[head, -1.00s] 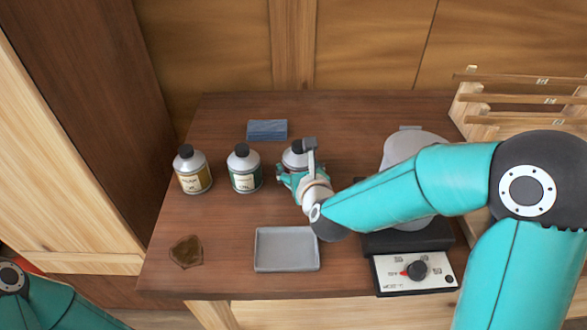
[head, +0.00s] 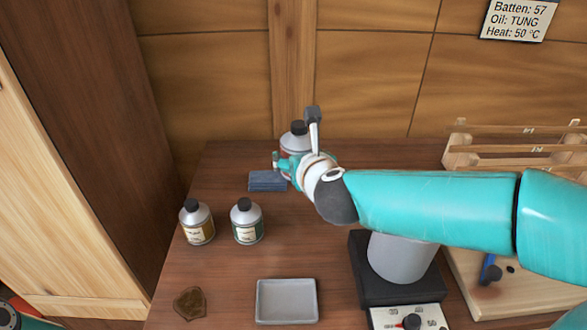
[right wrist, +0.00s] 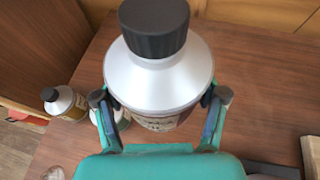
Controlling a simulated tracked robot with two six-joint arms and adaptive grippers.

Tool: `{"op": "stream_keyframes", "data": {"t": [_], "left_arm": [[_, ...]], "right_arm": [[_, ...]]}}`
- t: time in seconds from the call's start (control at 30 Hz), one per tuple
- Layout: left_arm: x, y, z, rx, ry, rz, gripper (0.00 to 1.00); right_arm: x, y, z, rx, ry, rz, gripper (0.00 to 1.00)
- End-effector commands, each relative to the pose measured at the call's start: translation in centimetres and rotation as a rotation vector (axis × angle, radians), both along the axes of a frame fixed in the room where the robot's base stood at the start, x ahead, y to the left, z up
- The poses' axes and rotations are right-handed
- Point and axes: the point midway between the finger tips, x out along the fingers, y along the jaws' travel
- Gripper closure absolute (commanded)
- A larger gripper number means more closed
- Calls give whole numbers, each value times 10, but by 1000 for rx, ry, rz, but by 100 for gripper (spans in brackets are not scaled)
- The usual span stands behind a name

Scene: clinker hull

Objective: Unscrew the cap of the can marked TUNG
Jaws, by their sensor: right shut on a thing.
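My right gripper (head: 290,166) is shut on a silver can (head: 297,140) with a black cap (head: 298,127). In the right wrist view the fingers grip the body of this can (right wrist: 160,75) from both sides. Its black cap (right wrist: 154,28) is on, and the can looks upright and raised above the table. Its label is partly hidden and I cannot read it. Two more capped cans stand on the table, one with a yellowish label (head: 197,222) and one with a green label (head: 247,221). Their labels are too small to read. My left gripper is out of view.
A wall sign (head: 518,20) reads Batten: 57, Oil: TUNG, Heat: 50 °C. A blue block (head: 266,181), grey tray (head: 287,302), brown patch (head: 190,303), hot plate (head: 380,288) with a pot (head: 400,258), and wooden rack (head: 500,160) are on the table.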

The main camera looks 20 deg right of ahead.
Motion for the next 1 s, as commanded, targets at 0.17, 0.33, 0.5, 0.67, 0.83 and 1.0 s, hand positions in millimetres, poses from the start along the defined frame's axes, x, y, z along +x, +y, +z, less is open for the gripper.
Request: {"op": "stream_keyframes", "data": {"t": [0.17, 0.33, 0.5, 0.67, 0.83, 1.0], "left_arm": [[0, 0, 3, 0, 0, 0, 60], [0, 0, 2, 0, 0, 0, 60], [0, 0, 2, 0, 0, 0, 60], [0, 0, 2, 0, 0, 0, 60], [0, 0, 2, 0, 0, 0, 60], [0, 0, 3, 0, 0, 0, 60]], "right_arm": [[0, 0, 7, 0, -2, 1, 88], [0, 0, 7, 0, -2, 0, 88], [0, 0, 7, 0, -2, 0, 50], [0, 0, 7, 0, -2, 0, 77], [0, 0, 7, 0, -2, -1, 91], [1, -4, 6, -1, -2, -7, 91]]}}
